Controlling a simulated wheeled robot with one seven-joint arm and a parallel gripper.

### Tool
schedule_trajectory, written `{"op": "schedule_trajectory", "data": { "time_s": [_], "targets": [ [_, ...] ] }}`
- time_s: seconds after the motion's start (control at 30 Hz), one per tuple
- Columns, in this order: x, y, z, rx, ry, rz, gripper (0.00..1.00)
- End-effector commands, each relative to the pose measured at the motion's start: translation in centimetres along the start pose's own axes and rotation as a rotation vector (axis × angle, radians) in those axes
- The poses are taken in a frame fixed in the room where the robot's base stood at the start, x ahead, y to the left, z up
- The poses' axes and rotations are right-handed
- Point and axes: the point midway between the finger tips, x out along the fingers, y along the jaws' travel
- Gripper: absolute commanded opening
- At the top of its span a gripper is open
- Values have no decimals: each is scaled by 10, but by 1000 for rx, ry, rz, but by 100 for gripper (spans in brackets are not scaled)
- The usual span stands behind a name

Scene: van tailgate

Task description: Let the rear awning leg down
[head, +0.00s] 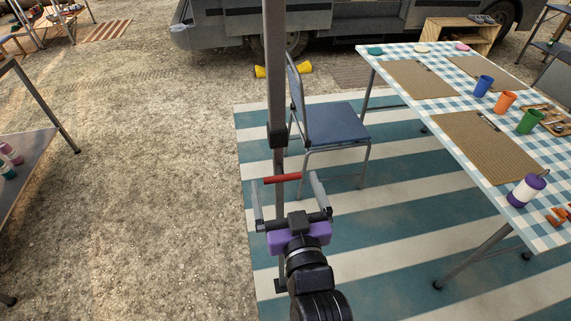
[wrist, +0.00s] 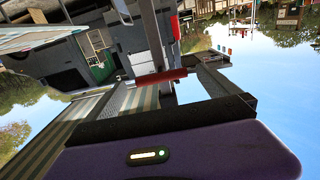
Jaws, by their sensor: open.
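The awning leg (head: 274,70) is a grey upright post in the middle of the head view, with a black collar (head: 278,135) partway down. A red bar-shaped handle (head: 282,178) sticks out from the leg below the collar. My gripper (head: 285,184) is open, its two grey fingers on either side of the red handle in the picture. In the wrist view, which is turned over, the red handle (wrist: 160,77) lies across the gap near the fingertips, with the leg (wrist: 154,38) behind it. Whether a finger touches the handle I cannot tell. My gripper's body partly hides the lower leg.
A blue folding chair (head: 335,122) stands just right of the leg on a striped mat (head: 400,215). A table with a checked cloth (head: 470,95) holds cups and boards further right. A dark table (head: 25,165) stands at the left. Gravel ground (head: 160,170) between is clear.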

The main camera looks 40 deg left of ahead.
Motion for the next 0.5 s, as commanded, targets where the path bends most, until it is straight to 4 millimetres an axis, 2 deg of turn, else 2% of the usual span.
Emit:
{"op": "schedule_trajectory", "data": {
  "time_s": [0.2, 0.5],
  "targets": [
    [34, -2, -4, -5, 1, -4, 100],
    [57, 0, -1, 0, 2, 0, 100]
  ]
}}
